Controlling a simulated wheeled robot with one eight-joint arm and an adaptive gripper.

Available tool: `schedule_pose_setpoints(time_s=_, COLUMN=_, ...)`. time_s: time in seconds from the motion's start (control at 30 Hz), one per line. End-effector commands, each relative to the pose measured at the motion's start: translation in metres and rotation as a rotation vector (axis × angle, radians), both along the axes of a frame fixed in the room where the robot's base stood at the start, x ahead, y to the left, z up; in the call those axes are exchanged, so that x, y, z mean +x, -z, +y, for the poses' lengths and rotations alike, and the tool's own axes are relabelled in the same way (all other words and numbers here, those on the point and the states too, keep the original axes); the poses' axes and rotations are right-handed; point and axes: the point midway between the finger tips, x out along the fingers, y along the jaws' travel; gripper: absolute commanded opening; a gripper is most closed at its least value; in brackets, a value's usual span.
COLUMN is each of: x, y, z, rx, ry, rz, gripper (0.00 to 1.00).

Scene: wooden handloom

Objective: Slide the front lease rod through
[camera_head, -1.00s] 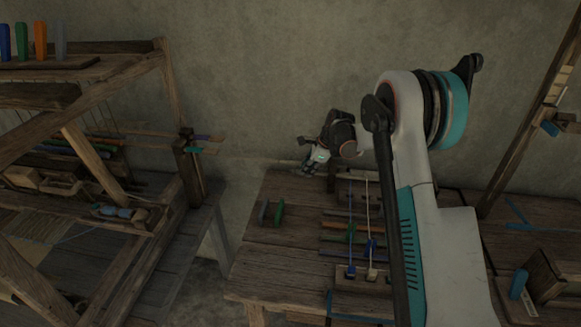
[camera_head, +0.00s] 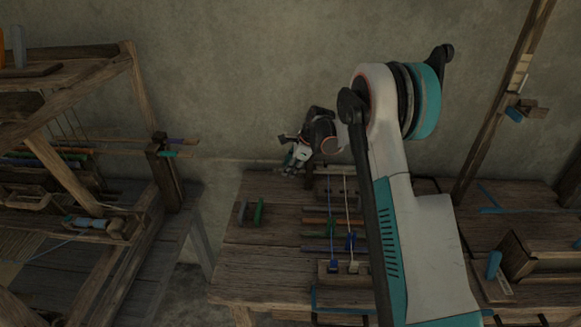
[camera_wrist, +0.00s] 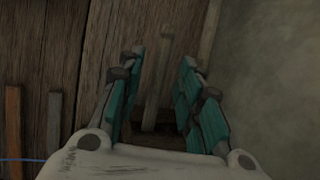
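The wooden loom (camera_head: 65,165) stands at the left in the head view. A rod with a purple end (camera_head: 181,141) and one with a teal end (camera_head: 167,154) stick out past its right post; I cannot tell which is the front lease rod. My gripper (camera_head: 290,165) is at the far left of the workbench, near the wall, well right of these rod ends. In the wrist view my gripper (camera_wrist: 155,85) is open. A plain wooden bar (camera_wrist: 157,75) lies between its fingers, with gaps on both sides. Its lower end is in shadow.
The workbench (camera_head: 260,285) bears a small rack with coloured bars (camera_head: 316,221), blue and white cords and upright grey and green pieces (camera_head: 259,211). A gap separates bench and loom. A leaning post (camera_head: 497,105) and wooden box (camera_head: 535,262) are at the right.

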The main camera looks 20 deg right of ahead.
Motion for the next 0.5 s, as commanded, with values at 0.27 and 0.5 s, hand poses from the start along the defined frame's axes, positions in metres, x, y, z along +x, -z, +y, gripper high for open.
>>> schedule_pose_setpoints(time_s=0.27, x=-0.007, y=-0.022, z=-0.007, rx=0.000, ry=0.000, rz=0.000, gripper=0.33)
schedule_pose_setpoints(time_s=0.5, x=-0.022, y=-0.067, z=-0.023, rx=0.000, ry=0.002, rz=0.001, gripper=0.33)
